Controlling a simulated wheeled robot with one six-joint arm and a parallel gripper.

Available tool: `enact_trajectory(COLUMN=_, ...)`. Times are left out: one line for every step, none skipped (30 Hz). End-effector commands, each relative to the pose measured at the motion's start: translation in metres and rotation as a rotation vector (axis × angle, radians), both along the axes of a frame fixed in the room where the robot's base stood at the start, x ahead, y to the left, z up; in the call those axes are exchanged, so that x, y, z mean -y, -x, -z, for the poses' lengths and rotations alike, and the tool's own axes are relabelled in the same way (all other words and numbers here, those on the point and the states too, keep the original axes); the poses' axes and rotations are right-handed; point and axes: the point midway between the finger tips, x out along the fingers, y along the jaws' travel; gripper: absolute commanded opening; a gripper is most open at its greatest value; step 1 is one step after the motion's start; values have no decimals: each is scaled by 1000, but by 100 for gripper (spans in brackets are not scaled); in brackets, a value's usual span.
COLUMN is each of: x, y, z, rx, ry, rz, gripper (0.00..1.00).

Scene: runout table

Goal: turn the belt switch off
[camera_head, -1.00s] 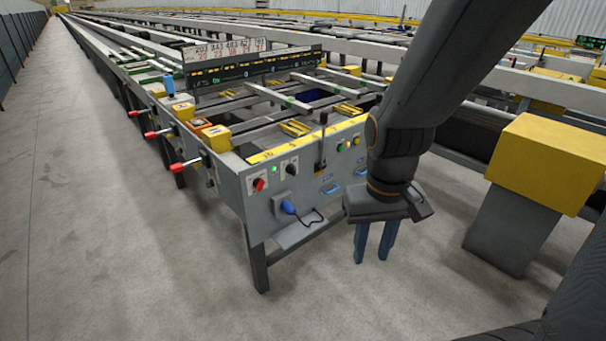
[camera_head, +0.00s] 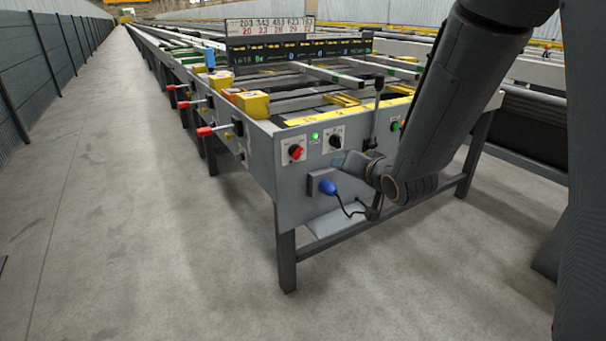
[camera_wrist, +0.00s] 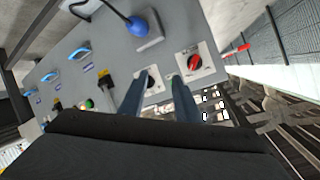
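The front panel carries a red rotary knob (camera_head: 295,152) and a black rotary knob (camera_head: 335,141), each on a white plate. A lit green lamp (camera_head: 315,136) sits between them. Labels are too small to read, so I cannot tell which is the belt switch. My gripper (camera_head: 344,162) is just below the black knob in the head view, its fingers barely showing. In the wrist view my gripper (camera_wrist: 158,80) has its two fingers apart, with the black knob (camera_wrist: 150,83) seen between them. The red knob (camera_wrist: 194,62) is right of the fingers. I cannot tell whether they touch anything.
A blue plug (camera_head: 327,187) with a black cable sits below the knobs. A black lever (camera_head: 378,95) and a green button (camera_head: 396,126) are to the right. Red-handled levers (camera_head: 206,131) stick out on the left side. The floor at left is clear.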

Motion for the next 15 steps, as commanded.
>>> enact_trajectory(x=-12, y=-12, z=17, rx=41, ry=-54, rz=-22, gripper=30)
enact_trajectory(x=-19, y=-17, z=19, rx=65, ry=-87, rz=-34, gripper=30)
enact_trajectory(x=-28, y=-22, z=21, rx=96, ry=-131, rz=-53, gripper=30)
enact_trajectory(x=-34, y=-25, z=22, rx=116, ry=-165, rz=-66, gripper=30)
enact_trajectory(x=-39, y=-28, z=23, rx=135, ry=-195, rz=-80, gripper=30)
enact_trajectory(x=-46, y=-30, z=24, rx=158, ry=-232, rz=-97, gripper=30)
enact_trajectory(x=-51, y=-32, z=24, rx=173, ry=-259, rz=-108, gripper=30)
enact_trajectory(x=-55, y=-33, z=25, rx=186, ry=-283, rz=-120, gripper=30)
enact_trajectory(x=-59, y=-34, z=25, rx=201, ry=-311, rz=-132, gripper=30)
enact_trajectory(x=-62, y=-35, z=24, rx=211, ry=-330, rz=-141, gripper=30)
enact_trajectory(x=-64, y=-35, z=24, rx=218, ry=-345, rz=-148, gripper=30)
enact_trajectory(x=-66, y=-35, z=24, rx=225, ry=-362, rz=-156, gripper=30)
enact_trajectory(x=-68, y=-35, z=24, rx=231, ry=-372, rz=-161, gripper=30)
enact_trajectory(x=-69, y=-36, z=23, rx=235, ry=-379, rz=-165, gripper=30)
enact_trajectory(x=-71, y=-37, z=23, rx=238, ry=-387, rz=-169, gripper=30)
